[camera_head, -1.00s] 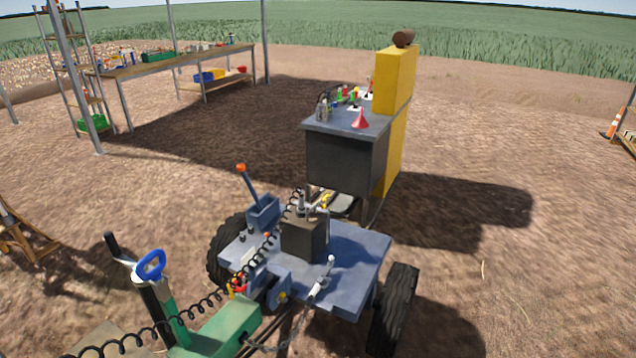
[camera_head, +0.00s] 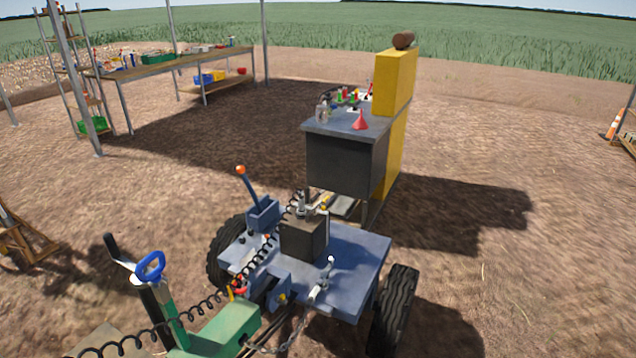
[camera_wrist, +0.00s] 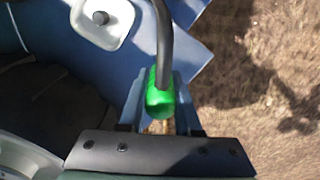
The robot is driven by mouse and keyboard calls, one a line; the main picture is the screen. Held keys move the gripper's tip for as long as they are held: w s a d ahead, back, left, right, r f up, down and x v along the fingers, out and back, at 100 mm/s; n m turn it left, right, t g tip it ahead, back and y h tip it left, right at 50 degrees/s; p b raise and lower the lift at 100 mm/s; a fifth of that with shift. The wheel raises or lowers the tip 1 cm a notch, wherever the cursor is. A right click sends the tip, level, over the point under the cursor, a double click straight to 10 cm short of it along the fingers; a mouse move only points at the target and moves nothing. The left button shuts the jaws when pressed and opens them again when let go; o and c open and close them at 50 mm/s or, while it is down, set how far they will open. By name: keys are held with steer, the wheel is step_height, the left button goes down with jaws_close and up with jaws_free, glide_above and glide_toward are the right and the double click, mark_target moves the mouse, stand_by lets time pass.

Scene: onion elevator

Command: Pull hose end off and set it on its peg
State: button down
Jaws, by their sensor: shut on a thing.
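In the wrist view, my gripper (camera_wrist: 160,84) is shut on a green hose end (camera_wrist: 160,101), with one blue-grey finger on each side of it. A dark hose (camera_wrist: 165,45) rises from the green end and curves out at the top of the picture. I cannot tell whether the hose end is still seated in anything, as its lower part is hidden between the fingers. I cannot make out my gripper or the green hose end for certain in the head view. I cannot identify the peg.
Behind stands a grey cabinet (camera_head: 345,160) beside a yellow column (camera_head: 396,85). Open soil lies to the right.

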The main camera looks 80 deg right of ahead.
steer(key=shift+f+b, duration=1.2)
steer(key=shift+f, duration=0.25)
stand_by(0.5)
steer(key=shift+f, duration=0.35)
steer(key=shift+f+b, duration=0.1)
steer(key=shift+b, duration=0.25)
steer(key=shift+c, duration=0.6)
jaws_free()
step_height(320, 180, up, 7)
steer(key=p, duration=0.6)
steer(key=shift+p, duration=0.35)
